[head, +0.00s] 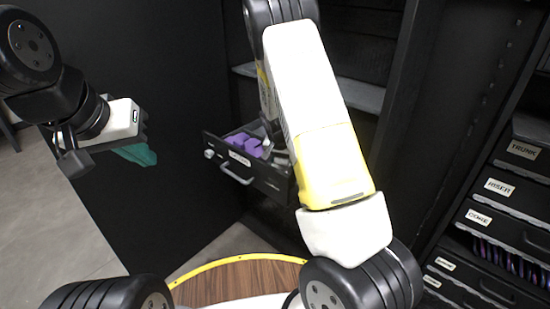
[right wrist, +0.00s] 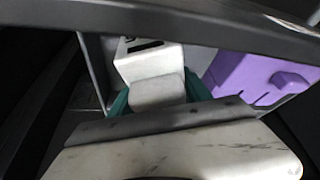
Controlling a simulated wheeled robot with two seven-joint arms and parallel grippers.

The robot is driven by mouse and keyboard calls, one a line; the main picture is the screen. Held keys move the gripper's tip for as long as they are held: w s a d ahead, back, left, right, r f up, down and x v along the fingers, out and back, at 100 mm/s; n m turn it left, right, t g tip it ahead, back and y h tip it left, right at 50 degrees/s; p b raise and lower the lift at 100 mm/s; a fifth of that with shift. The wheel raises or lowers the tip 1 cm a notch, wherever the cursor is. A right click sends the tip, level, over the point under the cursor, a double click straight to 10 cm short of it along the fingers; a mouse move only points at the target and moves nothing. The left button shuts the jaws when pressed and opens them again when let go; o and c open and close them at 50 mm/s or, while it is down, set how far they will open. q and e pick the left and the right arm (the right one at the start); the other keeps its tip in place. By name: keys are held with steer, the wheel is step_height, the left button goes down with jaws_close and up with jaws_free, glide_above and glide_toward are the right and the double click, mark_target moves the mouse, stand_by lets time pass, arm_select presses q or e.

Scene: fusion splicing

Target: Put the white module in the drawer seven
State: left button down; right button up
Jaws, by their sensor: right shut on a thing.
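The white module (right wrist: 148,62) shows in the right wrist view between the teal fingers of my right gripper (right wrist: 158,95), which is shut on it. It is inside or just over an open drawer, beside a purple module (right wrist: 258,78). In the head view the black drawer (head: 268,181) is pulled out, with a handle and a label too small to read. My right arm hides the gripper and white module there. My left gripper (head: 135,154) is at the left, away from the drawer, its teal fingers partly hidden; I cannot tell whether they are open.
Purple modules (head: 244,143) lie in the open drawer's left part. A dark cabinet with labelled drawers, including RISER (head: 499,187) and CORE (head: 479,217), stands at the right. A round wooden top with a yellow rim (head: 238,280) is at the bottom. A grey shelf (head: 360,95) is behind my right arm.

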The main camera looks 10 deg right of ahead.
steer(key=shift+f, duration=1.35)
steer(key=shift+f, duration=0.15)
steer(key=o, duration=1.6)
